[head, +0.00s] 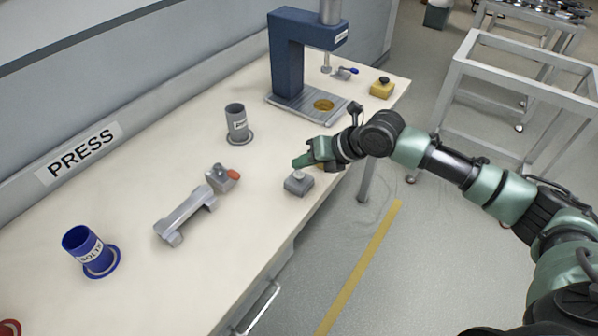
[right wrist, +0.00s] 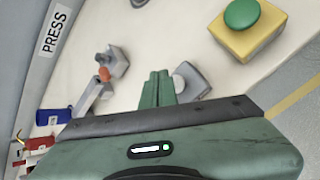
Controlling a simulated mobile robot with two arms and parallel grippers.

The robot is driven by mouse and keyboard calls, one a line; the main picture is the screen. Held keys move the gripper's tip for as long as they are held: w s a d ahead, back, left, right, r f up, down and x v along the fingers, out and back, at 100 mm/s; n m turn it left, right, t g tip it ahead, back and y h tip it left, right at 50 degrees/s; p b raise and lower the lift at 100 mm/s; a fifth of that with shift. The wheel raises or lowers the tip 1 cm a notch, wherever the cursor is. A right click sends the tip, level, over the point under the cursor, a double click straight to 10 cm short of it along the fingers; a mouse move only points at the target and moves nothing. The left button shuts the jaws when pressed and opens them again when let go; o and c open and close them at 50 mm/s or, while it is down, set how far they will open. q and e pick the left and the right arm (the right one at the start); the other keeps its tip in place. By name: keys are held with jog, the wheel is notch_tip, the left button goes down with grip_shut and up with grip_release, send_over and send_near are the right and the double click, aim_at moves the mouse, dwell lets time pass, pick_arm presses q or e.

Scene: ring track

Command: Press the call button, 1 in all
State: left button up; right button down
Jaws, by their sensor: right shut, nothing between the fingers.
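In the right wrist view a green round button on a yellow box (right wrist: 245,32) sits at the top right. In the head view a sliver of yellow shows beside my right gripper, which seems to hide most of that box. A grey box with a pale button (head: 298,184) stands on the bench just below the gripper; it also shows in the wrist view (right wrist: 192,80). My right gripper (head: 300,161) is shut and empty, its green fingers (right wrist: 158,88) above the bench near the grey box. I cannot tell if they touch anything. No label marks the call button. My left gripper is out of view.
A blue press (head: 287,60) stands at the back, with a yellow box with dark knob (head: 381,89) beside it. A grey cup (head: 237,122), grey bracket (head: 185,213), orange-tipped block (head: 222,178) and blue bolts cup (head: 88,250) stand along the bench. A red part (head: 9,328) shows lower left.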

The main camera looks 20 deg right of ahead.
aim_at(302, 174)
jog(key=shift+f, duration=0.1)
jog(key=shift+f, duration=0.35)
jog(key=shift+f+b, duration=0.6)
jog(key=shift+f, duration=0.05)
dwell(0.8)
jog(key=shift+r, duration=0.15)
jog(key=shift+r+p, duration=0.9)
jog(key=shift+r, duration=0.05)
jog(key=shift+r, duration=0.1)
notch_tip(302, 174, up, 5)
jog(key=p, duration=0.4)
dwell(0.6)
